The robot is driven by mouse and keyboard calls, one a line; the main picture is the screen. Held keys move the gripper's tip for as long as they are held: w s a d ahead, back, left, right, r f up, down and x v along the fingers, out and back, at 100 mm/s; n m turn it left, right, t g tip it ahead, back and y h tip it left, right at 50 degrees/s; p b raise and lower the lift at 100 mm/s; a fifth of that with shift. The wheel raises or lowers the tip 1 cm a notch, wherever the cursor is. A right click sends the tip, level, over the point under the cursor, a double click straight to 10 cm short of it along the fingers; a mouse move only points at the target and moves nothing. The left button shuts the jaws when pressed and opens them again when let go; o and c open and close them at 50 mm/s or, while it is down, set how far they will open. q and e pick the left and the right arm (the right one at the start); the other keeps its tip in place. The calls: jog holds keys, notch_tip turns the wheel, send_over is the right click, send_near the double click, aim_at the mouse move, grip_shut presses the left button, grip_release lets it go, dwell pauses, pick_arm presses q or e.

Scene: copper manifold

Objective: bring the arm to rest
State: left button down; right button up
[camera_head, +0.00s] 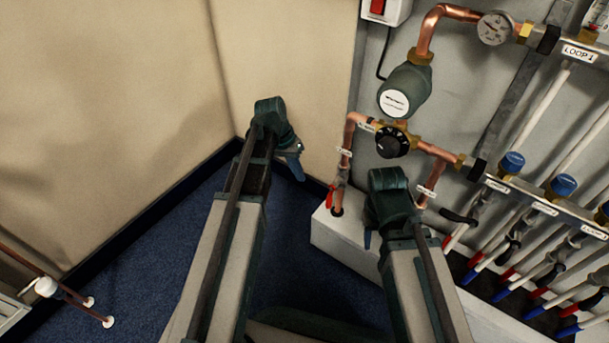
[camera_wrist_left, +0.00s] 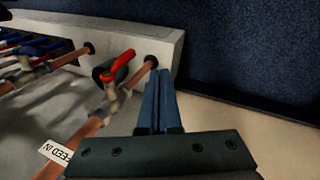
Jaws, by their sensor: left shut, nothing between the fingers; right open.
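My left gripper (camera_head: 293,165) is in the head view, over the blue floor by the wall corner, left of the copper pipework. In the left wrist view its blue fingers (camera_wrist_left: 159,102) are together with nothing between them. A red-handled valve (camera_wrist_left: 119,67) on a copper pipe shows just left of the fingers there, apart from them as far as I can see. The same red handle (camera_head: 331,196) is right of my left gripper in the head view. My right gripper (camera_head: 368,238) is in front of the white plinth; its fingers are mostly hidden by its own wrist.
A dial mixing valve (camera_head: 391,142) and green pump (camera_head: 405,90) hang above my right arm. A white plinth (camera_head: 338,239) juts out below. The blue carpet (camera_head: 150,255) at left is mostly clear.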

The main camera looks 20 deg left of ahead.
pick_arm(q)
jog(key=p+v, duration=0.1)
jog(key=v, duration=0.1)
jog(key=shift+w+a+r, duration=0.1)
jog(key=shift+a+r, duration=0.15)
pick_arm(e)
notch_tip(320, 180, up, 2)
jog(key=shift+r, duration=0.15)
